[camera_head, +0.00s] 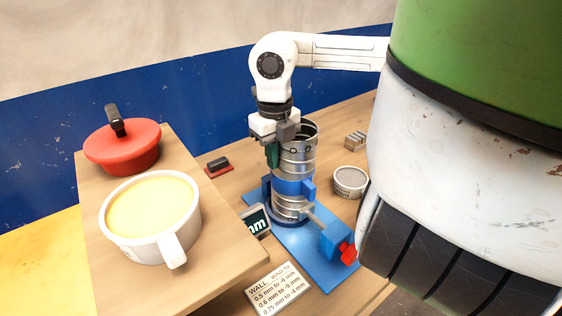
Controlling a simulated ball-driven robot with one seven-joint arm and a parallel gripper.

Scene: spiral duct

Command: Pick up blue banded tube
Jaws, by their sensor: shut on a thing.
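The blue banded tube (297,168) is a silvery, ribbed metal cylinder, open at the top, with a blue band around its lower part. It stands upright on a blue base plate (318,262). My gripper (284,134) comes down from above at the tube's upper left rim and is shut on the tube there. A small dark teal piece (272,155) shows just below the gripper, against the tube's left side; I cannot tell what it belongs to. The inner side of the grip is hidden.
A raised wooden board at left carries a white mug (150,222) and a red lidded pot (122,146). A small display (256,222), a printed card (279,288), a round grey tin (350,182) and a blue-and-red clamp (335,243) surround the tube.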

